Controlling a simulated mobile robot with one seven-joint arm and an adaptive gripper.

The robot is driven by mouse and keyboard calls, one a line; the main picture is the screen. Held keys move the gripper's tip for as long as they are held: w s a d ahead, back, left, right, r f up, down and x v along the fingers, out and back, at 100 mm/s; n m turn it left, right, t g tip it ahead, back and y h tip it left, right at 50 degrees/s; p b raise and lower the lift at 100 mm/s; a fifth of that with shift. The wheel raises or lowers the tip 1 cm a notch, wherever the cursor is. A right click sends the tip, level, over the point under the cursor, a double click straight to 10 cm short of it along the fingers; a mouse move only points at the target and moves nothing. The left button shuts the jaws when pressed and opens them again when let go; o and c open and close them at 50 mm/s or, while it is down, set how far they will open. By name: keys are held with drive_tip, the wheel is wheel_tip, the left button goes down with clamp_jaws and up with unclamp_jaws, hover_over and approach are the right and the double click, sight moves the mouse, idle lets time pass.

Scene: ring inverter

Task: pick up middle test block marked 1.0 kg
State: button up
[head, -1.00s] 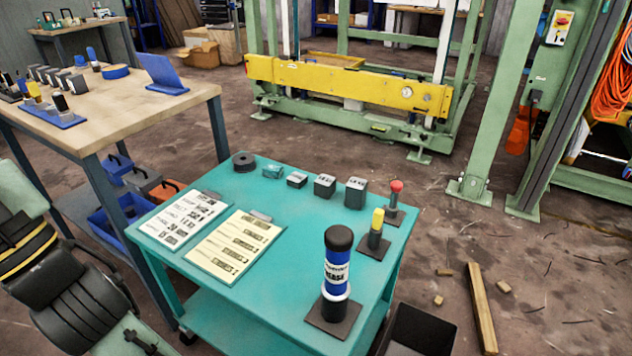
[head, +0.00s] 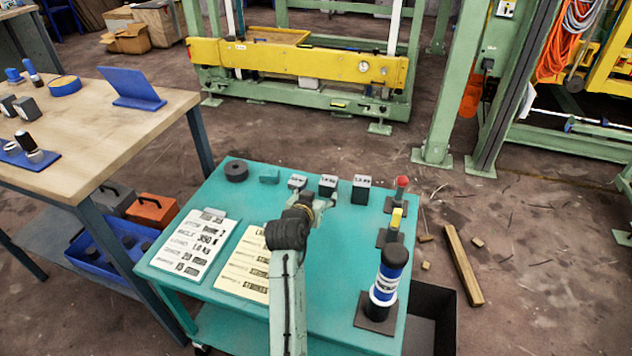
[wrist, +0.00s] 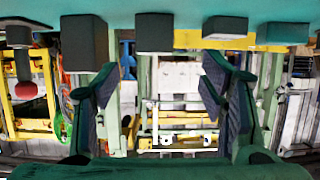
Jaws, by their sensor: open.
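Three grey test blocks stand in a row near the far edge of the teal table (head: 215,200). The middle block (head: 328,185) has a pale marked top, too small to read surely. The left block (head: 297,182) is smaller and the right block (head: 361,188) stands apart. My gripper (head: 312,205) is on the near side of the middle block, partly hidden by my arm. The wrist view is upside down. There my open, empty gripper (wrist: 162,95) has its fingers apart, with the middle block (wrist: 154,34) above the gap in the picture, not between the fingertips.
A black ring (head: 236,171) and a teal block (head: 270,176) stand left of the row. A red-topped post (head: 402,183), a yellow-topped post (head: 396,218) and a blue-black canister (head: 388,275) line the right side. Two sheets lie in front; a wooden workbench (head: 100,125) stands left.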

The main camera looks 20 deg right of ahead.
sight(328, 181)
drive_tip(key=p+x, duration=0.1)
drive_tip(key=x, duration=0.4)
drive_tip(key=shift+d+r, duration=0.1)
drive_tip(key=shift+d, duration=0.1)
drive_tip(key=x, duration=0.1)
drive_tip(key=p+x, duration=0.1)
drive_tip(key=x, duration=0.2)
drive_tip(key=shift+w+d+r+p, duration=0.1)
drive_tip(key=shift+d+r+p, duration=0.15)
drive_tip(key=shift+d+p, duration=0.15)
drive_tip(key=shift+w+d+f, duration=0.2)
drive_tip(key=shift+w+f, duration=0.05)
drive_tip(key=shift+w, duration=0.1)
drive_tip(key=shift+c, duration=0.4)
clamp_jaws()
drive_tip(key=shift+w+r, duration=0.1)
drive_tip(key=shift+r, duration=0.15)
